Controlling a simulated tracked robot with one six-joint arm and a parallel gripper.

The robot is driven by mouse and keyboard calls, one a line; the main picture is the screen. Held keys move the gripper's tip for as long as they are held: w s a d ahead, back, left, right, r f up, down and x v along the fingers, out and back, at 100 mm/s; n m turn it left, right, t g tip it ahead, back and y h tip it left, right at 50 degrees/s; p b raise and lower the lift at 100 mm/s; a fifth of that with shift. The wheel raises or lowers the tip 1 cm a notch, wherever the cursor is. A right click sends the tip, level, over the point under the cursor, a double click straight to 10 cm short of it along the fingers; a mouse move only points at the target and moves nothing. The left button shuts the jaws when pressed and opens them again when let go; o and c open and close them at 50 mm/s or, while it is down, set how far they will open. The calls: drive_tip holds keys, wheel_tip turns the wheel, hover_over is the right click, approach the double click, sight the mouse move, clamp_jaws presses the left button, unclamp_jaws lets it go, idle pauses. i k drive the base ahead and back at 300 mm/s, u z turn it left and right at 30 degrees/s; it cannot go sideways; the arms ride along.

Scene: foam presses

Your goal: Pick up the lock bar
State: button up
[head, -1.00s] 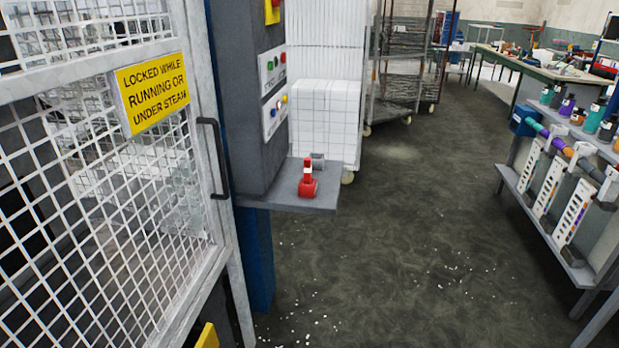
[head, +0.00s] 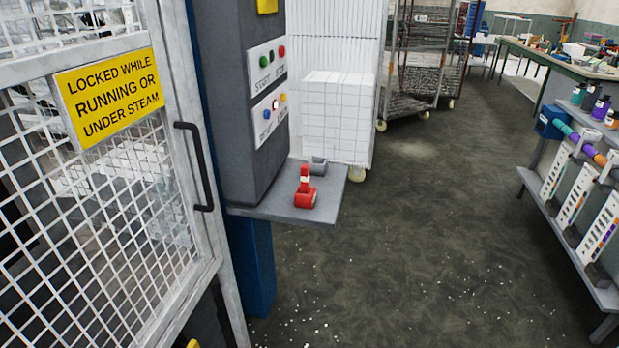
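A small red object with an upright part and a white band (head: 305,190) stands on a grey shelf (head: 270,212) at the side of the control column. A small grey piece (head: 318,166) lies just behind it on the same shelf. I cannot tell for sure which of these, if either, is the lock bar. My gripper is not in view.
A mesh guard door (head: 110,215) with a black handle (head: 195,165) and yellow warning sign (head: 110,97) fills the left. The control column (head: 225,100) carries button panels. A white cage trolley (head: 335,110) stands behind. A rack (head: 575,200) stands right. Open floor (head: 420,250) lies between.

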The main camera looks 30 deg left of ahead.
sight(304, 168)
drive_tip(key=z, duration=0.05)
drive_tip(key=i, duration=2.65)
drive_tip(key=u, duration=2.55)
